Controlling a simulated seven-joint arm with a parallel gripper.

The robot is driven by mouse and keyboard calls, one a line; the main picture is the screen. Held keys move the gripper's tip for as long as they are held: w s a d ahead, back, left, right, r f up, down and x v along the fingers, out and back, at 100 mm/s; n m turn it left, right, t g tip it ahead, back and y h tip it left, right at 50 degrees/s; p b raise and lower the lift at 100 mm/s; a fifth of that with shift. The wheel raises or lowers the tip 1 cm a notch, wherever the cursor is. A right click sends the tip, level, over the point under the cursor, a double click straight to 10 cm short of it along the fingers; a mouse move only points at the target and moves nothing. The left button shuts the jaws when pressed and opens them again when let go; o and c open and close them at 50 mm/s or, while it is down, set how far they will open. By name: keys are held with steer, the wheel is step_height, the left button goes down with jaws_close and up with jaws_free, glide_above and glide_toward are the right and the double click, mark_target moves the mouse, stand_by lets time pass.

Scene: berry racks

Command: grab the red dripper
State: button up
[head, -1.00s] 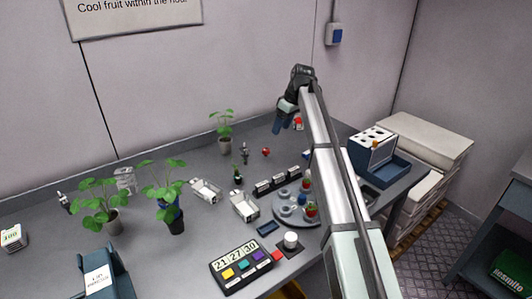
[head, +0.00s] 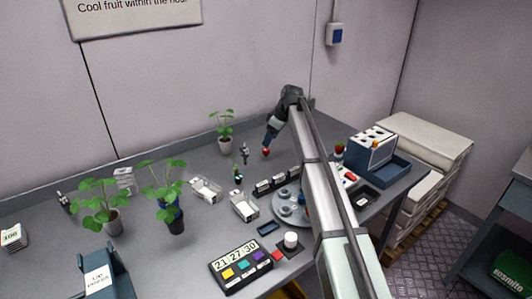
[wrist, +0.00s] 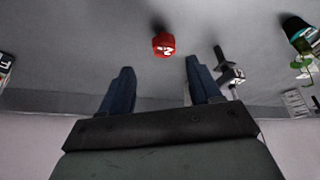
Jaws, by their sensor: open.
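The red dripper (head: 266,152) is a small red piece standing on the grey table near the back wall. In the wrist view it shows as a red body (wrist: 164,45) with a white mark, just beyond the fingertips and roughly midway between them. My gripper (head: 268,141) points down over it in the head view. In the wrist view the two blue fingers of my gripper (wrist: 160,68) are spread apart with nothing between them. Whether the fingertips reach down beside the dripper cannot be told.
A small dark stand (head: 244,153) is close to the dripper's left; it also shows in the wrist view (wrist: 228,68). A potted seedling (head: 237,172) and a tall plant (head: 224,130) are nearby. A row of dark blocks (head: 277,183) and a round grey tray (head: 283,217) lie in front.

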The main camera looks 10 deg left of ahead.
mark_target(266, 149)
steer(key=shift+s+x, duration=0.15)
steer(key=shift+x, duration=0.75)
steer(key=shift+s+x, duration=0.15)
steer(key=shift+x, duration=0.8)
steer(key=shift+s+x, duration=0.2)
steer(key=shift+x, duration=0.7)
steer(key=shift+d+f, duration=0.1)
steer(key=shift+d, duration=0.1)
steer(key=shift+c, duration=0.2)
steer(key=c, duration=1.1)
